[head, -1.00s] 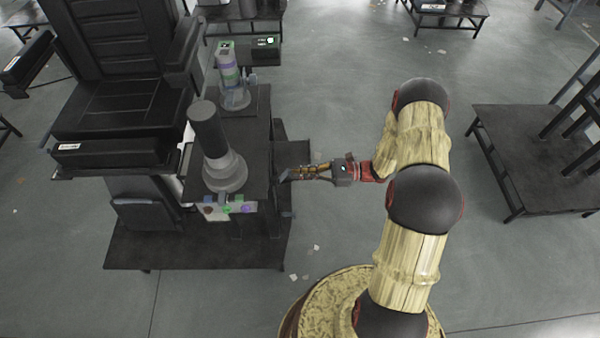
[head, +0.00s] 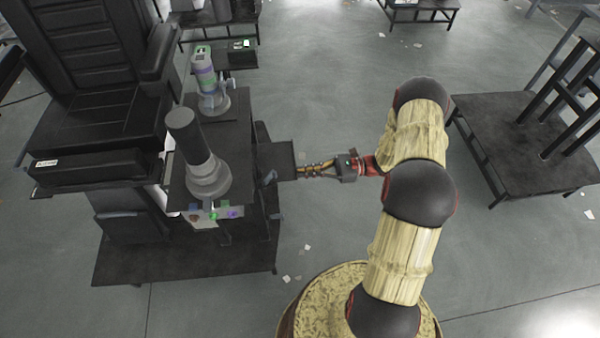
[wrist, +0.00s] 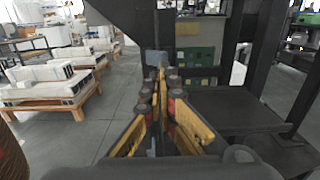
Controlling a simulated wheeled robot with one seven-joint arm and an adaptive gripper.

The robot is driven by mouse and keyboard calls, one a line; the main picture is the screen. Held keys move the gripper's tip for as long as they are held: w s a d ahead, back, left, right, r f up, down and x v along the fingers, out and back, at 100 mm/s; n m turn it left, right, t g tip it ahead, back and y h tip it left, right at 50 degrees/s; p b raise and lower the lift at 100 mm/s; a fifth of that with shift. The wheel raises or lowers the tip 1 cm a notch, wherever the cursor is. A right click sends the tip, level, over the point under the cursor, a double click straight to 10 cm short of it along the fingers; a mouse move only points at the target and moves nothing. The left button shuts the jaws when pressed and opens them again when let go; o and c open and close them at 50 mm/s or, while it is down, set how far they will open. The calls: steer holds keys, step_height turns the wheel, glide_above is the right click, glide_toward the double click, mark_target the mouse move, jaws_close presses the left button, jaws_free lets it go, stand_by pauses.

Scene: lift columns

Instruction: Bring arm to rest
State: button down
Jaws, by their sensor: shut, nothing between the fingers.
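My gripper (head: 300,172) is shut and empty in the head view. It points left at the end of my arm, its tips close to the right side of the black workstation (head: 200,255). In the wrist view my gripper's yellow fingers (wrist: 161,75) meet at the tips, with a grey-blue piece just beyond them. I cannot tell from these views whether the tips touch it.
A low black table (head: 500,125) stands at right. Wooden pallets with white blocks (wrist: 45,90) show in the wrist view. Open grey floor lies between.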

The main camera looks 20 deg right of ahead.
stand_by(0.5)
steer(key=s+a+f+n+g+h, duration=0.2)
steer(key=s+f+g, duration=0.2)
steer(key=s, duration=0.3)
steer(key=s+r+n+g+h, duration=0.4)
steer(key=s+n, duration=0.1)
steer(key=s, duration=0.1)
steer(key=s+d+r+n+t+h, duration=0.15)
steer(key=r+n+h, duration=0.35)
steer(key=r, duration=0.5)
steer(key=s+r+n+t+h, duration=0.1)
steer(key=s+r+n+h, duration=0.3)
steer(key=r, duration=0.5)
steer(key=s+a+r+n+t+h, duration=0.1)
steer(key=a+r+n+t, duration=0.1)
steer(key=r, duration=0.5)
steer(key=s+a+r+n+t+h+p, duration=0.1)
steer(key=a+r+n+t, duration=0.2)
steer(key=a+r, duration=0.2)
step_height(320, 180, up, 3)
steer(key=shift+s+a+r+n, duration=0.15)
steer(key=shift+s+r+n, duration=0.05)
steer(key=shift+n, duration=0.1)
steer(key=c, duration=2.6)
jaws_free()
steer(key=shift+t, duration=0.25)
